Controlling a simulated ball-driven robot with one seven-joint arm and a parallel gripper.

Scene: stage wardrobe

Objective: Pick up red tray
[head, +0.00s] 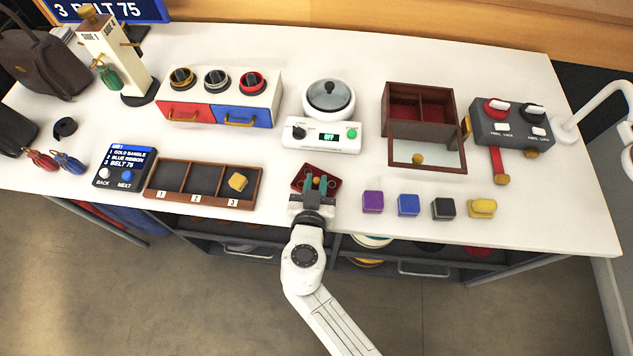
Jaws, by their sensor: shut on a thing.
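The red tray (329,171) is a small dark-red square tray near the front edge of the white table, turned at an angle. My gripper (316,184) reaches over its front side, with its green-tipped fingers at the tray. The gripper is shut on the tray; the exact contact is partly hidden by the fingers. A small gold-coloured spot shows between the fingers, too small to make out. I cannot tell whether the tray is lifted off the table.
Purple (373,202), blue (409,204), black (443,208) and yellow (482,208) blocks stand to the right. A three-slot wooden tray (203,203) lies left. A white cooker with a display (322,136) stands behind. A wooden box (454,107) is back right.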

